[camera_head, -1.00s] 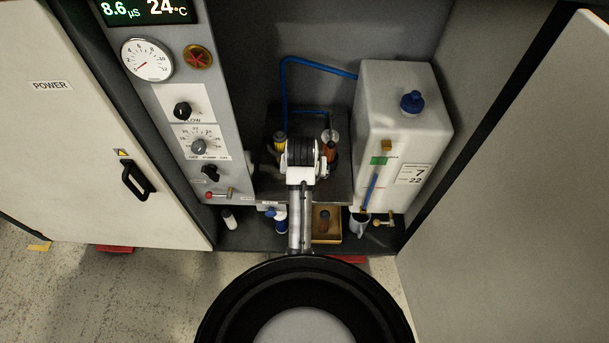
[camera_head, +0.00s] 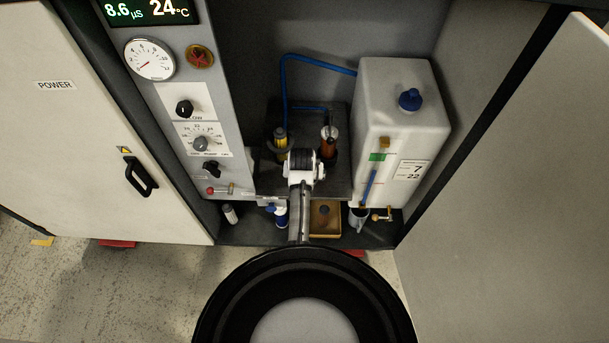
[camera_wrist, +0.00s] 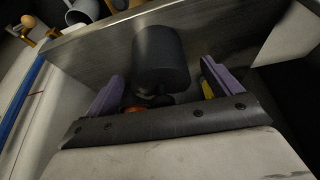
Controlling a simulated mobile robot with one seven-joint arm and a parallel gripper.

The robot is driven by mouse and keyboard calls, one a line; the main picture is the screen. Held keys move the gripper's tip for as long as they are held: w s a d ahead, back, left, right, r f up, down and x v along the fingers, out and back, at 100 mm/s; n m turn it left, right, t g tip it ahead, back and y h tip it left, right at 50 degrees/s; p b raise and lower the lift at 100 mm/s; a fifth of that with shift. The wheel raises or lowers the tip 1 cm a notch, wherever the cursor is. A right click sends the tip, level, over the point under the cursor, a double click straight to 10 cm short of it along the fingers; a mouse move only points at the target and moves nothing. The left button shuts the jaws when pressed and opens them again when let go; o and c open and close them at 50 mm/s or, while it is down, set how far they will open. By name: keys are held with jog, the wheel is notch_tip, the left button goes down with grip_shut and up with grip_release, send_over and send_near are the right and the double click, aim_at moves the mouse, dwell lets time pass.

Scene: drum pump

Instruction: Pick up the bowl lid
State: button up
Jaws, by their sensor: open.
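My gripper (camera_wrist: 163,91) is open in the wrist view, its two purple fingers apart. A dark rounded cylinder (camera_wrist: 160,58) shows between and beyond the fingers; I cannot tell for sure whether it is the bowl lid. No finger visibly touches it. Small orange and yellow parts show low between the fingers, partly hidden. In the head view my arm's white and black wrist (camera_head: 303,165) is over the front of the grey shelf in the cabinet and hides the gripper and what is under it.
A yellow-topped cylinder (camera_head: 280,140) and an orange one (camera_head: 328,146) stand behind my wrist. A white tank (camera_head: 400,130) with a blue cap stands right. A control panel stands left.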

jog(key=c, duration=1.1)
jog(key=shift+r, duration=0.1)
